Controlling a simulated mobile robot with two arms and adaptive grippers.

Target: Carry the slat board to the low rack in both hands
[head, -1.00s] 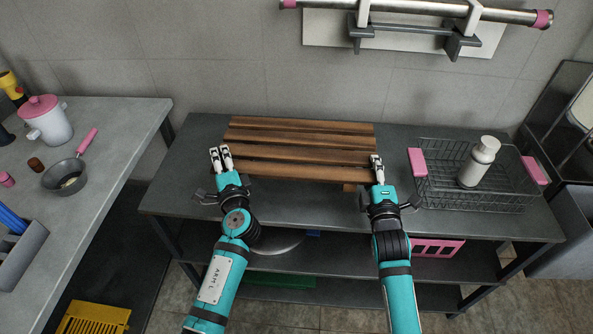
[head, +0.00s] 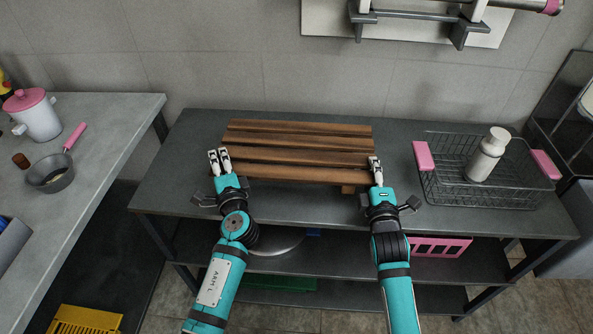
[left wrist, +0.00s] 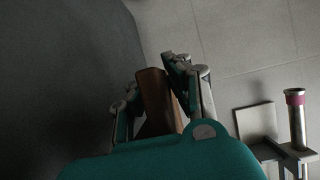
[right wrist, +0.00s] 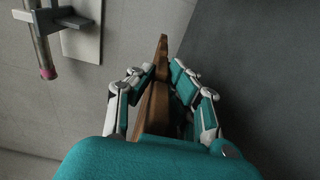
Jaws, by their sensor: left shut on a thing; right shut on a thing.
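The slat board (head: 297,155), made of several brown wooden slats, is level over the top of the dark low rack (head: 180,180). My left gripper (head: 219,158) is shut on the board's left end, and my right gripper (head: 375,168) is shut on its right end. In the left wrist view the board's end (left wrist: 158,95) lies between the fingers. In the right wrist view the board's edge (right wrist: 155,100) also lies between the fingers. I cannot tell whether the board touches the rack top.
A wire basket (head: 450,190) with pink handles holds a white bottle (head: 487,154) to the right of the board. A grey counter (head: 90,190) with a pink-lidded pot (head: 33,113) and a small pan (head: 50,172) is at left. A wall rail (head: 415,22) hangs above.

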